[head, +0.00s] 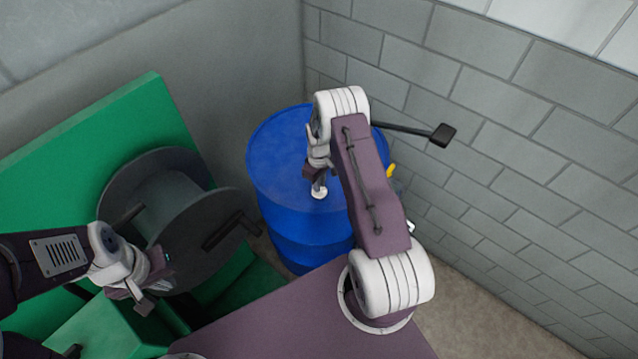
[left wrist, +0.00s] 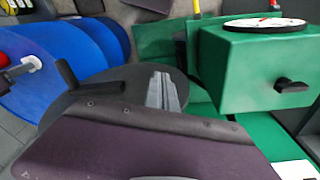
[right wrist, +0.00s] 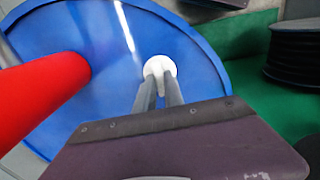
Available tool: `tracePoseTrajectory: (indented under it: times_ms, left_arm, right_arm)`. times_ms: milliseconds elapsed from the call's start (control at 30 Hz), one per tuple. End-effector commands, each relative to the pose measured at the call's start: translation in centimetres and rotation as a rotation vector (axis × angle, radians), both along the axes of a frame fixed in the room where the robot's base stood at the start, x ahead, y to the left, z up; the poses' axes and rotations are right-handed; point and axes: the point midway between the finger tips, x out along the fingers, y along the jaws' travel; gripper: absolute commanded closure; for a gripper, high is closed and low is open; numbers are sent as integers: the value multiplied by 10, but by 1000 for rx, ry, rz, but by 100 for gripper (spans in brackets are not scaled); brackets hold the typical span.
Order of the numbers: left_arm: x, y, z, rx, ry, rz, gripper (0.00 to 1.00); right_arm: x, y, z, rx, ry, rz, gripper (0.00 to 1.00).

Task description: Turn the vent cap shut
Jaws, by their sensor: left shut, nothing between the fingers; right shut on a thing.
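The blue drum (head: 275,165) stands upright in the corner. A white vent cap (head: 319,193) sits on its lid. My right gripper (head: 317,180) is shut on the cap from above. In the right wrist view its fingertips (right wrist: 158,82) meet on the raised white grip of the cap (right wrist: 166,64). The cap also shows in the left wrist view (left wrist: 33,62). My left gripper (head: 143,303) is shut and empty, apart from the drum, near a dark reel. Its closed fingers show in the left wrist view (left wrist: 163,90).
The dark reel (head: 178,205) with a crank handle (head: 232,230) is mounted on a green stand (head: 150,100) left of the drum. A red cylinder (right wrist: 40,92) rises beside the cap. A dark rod with a black end (head: 443,134) sticks out right of the drum. Grey block walls close in behind.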

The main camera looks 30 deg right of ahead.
Motion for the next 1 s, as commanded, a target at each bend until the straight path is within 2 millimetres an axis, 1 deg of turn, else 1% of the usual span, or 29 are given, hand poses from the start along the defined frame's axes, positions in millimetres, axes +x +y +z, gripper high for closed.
tracePoseTrajectory:
  times_ms: [167,367,1000]
  left_arm:
    - [0,0,-4,0,0,0,100]
    - [0,0,-13,0,0,0,100]
    - [0,0,-40,0,0,0,100]
  right_arm:
    - [0,-1,-1,-1,2,-45,100]
    - [-1,-1,-2,-1,2,-171,100]
    - [-1,0,-1,-1,4,-773,100]
